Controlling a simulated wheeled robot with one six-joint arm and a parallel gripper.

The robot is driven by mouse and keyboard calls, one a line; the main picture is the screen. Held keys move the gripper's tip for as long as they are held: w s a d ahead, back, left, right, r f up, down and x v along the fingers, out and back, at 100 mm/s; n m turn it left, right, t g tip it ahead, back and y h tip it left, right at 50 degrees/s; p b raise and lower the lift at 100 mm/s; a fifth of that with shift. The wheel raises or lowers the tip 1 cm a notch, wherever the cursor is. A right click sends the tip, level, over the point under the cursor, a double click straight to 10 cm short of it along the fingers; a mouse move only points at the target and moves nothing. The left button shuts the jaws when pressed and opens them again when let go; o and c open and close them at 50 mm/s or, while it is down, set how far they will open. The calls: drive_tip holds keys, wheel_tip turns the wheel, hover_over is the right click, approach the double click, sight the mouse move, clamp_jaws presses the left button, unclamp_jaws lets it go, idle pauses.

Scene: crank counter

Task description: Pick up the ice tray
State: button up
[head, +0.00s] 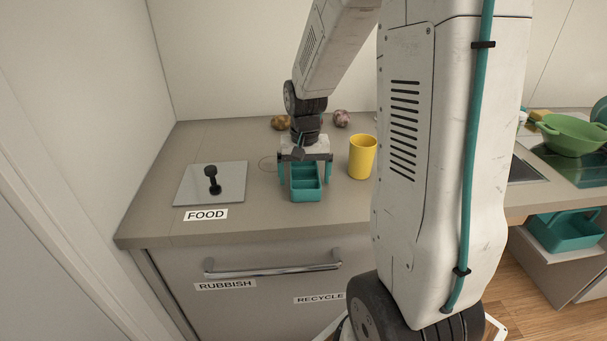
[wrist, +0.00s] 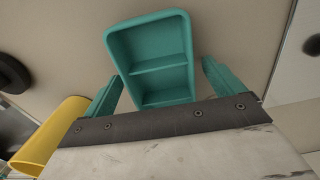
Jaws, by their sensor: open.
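The ice tray is a teal rectangular tray (head: 306,194) with divided compartments, lying on the counter near its front edge. In the wrist view the ice tray (wrist: 151,57) extends ahead of my gripper, with its near end between the two teal fingers. My gripper (head: 304,171) is over the tray from above, with one finger on each side. In the wrist view my gripper (wrist: 162,85) is open, with gaps between both fingers and the tray walls. The near end of the tray is hidden by my gripper's body.
A yellow cup (head: 362,158) stands close to the right of the tray. A metal plate with a black crank knob (head: 212,180) is at the left, by the FOOD label (head: 206,214). Garlic (head: 341,118) and a brown item (head: 280,122) lie behind. A drawer handle (head: 272,268) juts out below.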

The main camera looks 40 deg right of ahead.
drive_tip(key=shift+f, duration=0.35)
drive_tip(key=c, duration=1.1)
drive_tip(key=shift+r, duration=0.15)
